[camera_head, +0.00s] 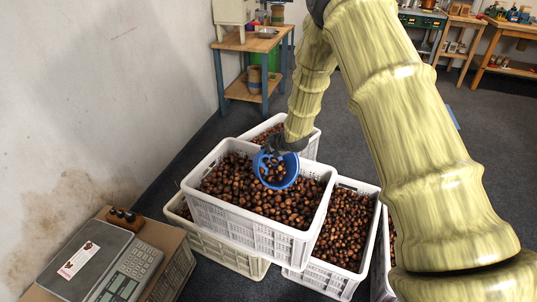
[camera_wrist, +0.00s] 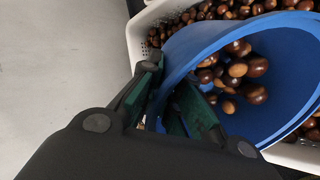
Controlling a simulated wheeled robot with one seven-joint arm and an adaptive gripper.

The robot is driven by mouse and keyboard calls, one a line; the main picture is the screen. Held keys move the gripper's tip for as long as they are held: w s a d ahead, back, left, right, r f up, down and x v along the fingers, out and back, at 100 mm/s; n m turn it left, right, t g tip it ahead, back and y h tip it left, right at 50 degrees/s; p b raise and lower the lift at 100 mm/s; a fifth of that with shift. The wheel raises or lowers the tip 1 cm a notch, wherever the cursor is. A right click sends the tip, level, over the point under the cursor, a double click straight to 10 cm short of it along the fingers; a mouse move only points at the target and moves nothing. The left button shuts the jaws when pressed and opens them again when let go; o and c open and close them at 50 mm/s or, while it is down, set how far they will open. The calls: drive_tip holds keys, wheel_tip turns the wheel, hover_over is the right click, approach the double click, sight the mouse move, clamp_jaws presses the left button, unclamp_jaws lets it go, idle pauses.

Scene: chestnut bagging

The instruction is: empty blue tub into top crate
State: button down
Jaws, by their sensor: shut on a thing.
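The blue tub (camera_head: 289,179) is tilted over the top crate (camera_head: 230,223), its mouth turned to the camera. Several chestnuts show inside it, also in the wrist view, where the tub (camera_wrist: 186,52) fills the right side. My gripper (camera_head: 270,154) is shut on the tub's rim; in the wrist view its green finger pads (camera_wrist: 168,108) sit either side of the tub wall. The top crate is white, full of brown chestnuts (camera_head: 232,185), and rests on other crates. In the wrist view the crate's white rim (camera_wrist: 138,40) is behind the tub. The tub's underside is hidden.
More chestnut-filled crates (camera_head: 345,228) stand below and around the top crate. A scale (camera_head: 92,262) sits on a box at lower left, near the wall. A small wooden table (camera_head: 250,42) stands behind. Open floor lies at the back right.

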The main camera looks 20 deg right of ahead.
drive_tip(key=s+t+b, duration=0.3)
drive_tip(key=b, duration=0.4)
drive_tip(key=s+d+t+y+b, duration=0.1)
drive_tip(key=s+t+b, duration=0.2)
drive_tip(key=b, duration=0.4)
drive_tip(key=s+d+t+y+b, duration=0.1)
drive_tip(key=s+t+b, duration=0.2)
drive_tip(key=b, duration=0.4)
drive_tip(key=shift+s+d+f, duration=0.15)
drive_tip(key=shift+s+f, duration=0.15)
drive_tip(key=shift+s, duration=0.4)
drive_tip(key=shift+s+d+r+t+b, duration=0.1)
drive_tip(key=shift+s+r+t+b, duration=0.2)
drive_tip(key=shift+s+t+b, duration=0.65)
drive_tip(key=shift+w, duration=0.25)
drive_tip(key=shift+w+r+g, duration=0.1)
drive_tip(key=shift+r+g, duration=0.05)
drive_tip(key=shift+g, duration=0.1)
